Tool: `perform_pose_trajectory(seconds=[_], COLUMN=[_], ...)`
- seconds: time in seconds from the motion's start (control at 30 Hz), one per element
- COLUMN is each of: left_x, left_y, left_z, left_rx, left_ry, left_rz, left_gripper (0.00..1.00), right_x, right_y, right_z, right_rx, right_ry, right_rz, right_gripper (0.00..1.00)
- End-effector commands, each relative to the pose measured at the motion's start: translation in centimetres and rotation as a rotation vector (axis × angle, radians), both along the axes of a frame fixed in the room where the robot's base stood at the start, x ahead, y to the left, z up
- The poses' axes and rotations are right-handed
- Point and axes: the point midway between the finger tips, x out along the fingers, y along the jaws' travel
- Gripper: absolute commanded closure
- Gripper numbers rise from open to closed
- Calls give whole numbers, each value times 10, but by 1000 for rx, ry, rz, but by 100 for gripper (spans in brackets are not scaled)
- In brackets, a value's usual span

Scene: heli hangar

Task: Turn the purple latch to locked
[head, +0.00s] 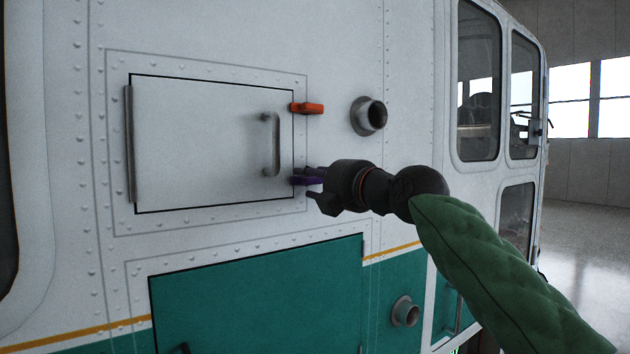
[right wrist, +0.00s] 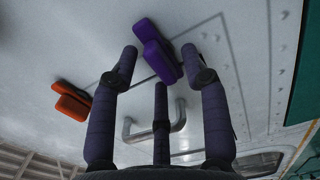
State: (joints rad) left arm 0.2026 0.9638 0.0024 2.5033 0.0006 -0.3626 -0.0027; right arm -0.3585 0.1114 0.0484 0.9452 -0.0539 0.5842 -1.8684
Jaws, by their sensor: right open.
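The purple latch (head: 304,181) sits at the lower right edge of the white hatch door (head: 200,145) in the head view, partly hidden by my right gripper (head: 312,182). In the right wrist view the purple latch (right wrist: 158,52) shows between and just beyond the fingertips of my right gripper (right wrist: 160,68). The fingers are open, with one on each side of the latch; I cannot tell whether they touch it. An orange latch (head: 307,108) is at the door's upper right edge and lies across the door edge. My left gripper is out of view.
A grey handle (head: 271,145) stands out from the door, left of the purple latch. A round pipe stub (head: 369,116) protrudes to the right. A teal panel (head: 260,300) lies below, with another stub (head: 405,311) beside it.

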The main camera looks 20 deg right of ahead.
Motion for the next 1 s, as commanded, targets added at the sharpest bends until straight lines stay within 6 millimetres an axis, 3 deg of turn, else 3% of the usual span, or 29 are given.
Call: perform_pose_trajectory(seconds=[0.23, 0.7, 1.0], left_x=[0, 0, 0], left_y=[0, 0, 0], left_z=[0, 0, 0], left_rx=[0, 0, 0], left_ry=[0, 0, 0], left_rz=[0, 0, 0], left_gripper=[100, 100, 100], right_x=[-21, -93, -111], right_y=[-8, -34, -40], right_z=[1, 0, -1], right_rx=[0, 0, -1], right_ry=[-1, -1, 2], right_rz=[0, 0, 1], right_gripper=[54, 54, 54])
